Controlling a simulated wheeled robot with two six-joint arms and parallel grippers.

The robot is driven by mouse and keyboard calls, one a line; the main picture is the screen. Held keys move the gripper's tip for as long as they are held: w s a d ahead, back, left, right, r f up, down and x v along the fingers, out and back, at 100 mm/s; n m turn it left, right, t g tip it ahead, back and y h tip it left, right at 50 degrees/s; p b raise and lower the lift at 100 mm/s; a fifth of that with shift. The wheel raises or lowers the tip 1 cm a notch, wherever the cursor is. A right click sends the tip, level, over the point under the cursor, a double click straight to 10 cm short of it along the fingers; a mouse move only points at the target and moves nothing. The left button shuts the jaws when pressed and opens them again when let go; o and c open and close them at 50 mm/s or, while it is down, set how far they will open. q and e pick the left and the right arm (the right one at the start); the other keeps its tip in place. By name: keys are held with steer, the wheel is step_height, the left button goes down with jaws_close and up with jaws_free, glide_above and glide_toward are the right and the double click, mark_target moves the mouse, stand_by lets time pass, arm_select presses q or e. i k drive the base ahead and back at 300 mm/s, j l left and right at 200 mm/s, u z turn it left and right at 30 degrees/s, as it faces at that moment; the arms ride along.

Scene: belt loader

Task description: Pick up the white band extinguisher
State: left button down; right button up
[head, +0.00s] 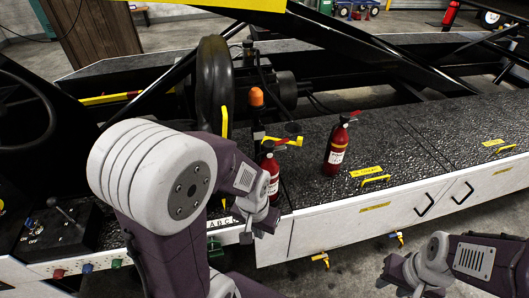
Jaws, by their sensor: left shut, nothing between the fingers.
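Two red fire extinguishers with black tops stand upright on the black textured deck. The right one (338,148) is in full view, with a pale label low on its body. The left one (270,165) also shows a pale label, and its lower part is partly hidden by my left gripper. I cannot tell for sure which one carries the white band. My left gripper (262,218) is shut and empty, just in front of the left extinguisher; I cannot tell if it touches it. My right gripper (405,275) is low at the right, in front of the white cabinet side, away from both extinguishers.
A yellow handle (376,180) lies right of the right extinguisher. White cabinet doors (365,217) form the deck's front. Another red extinguisher (450,15) stands far back.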

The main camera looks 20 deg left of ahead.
mark_target(269, 163)
steer(key=j+u, duration=0.1)
steer(key=u, duration=0.7)
steer(key=k, duration=0.05)
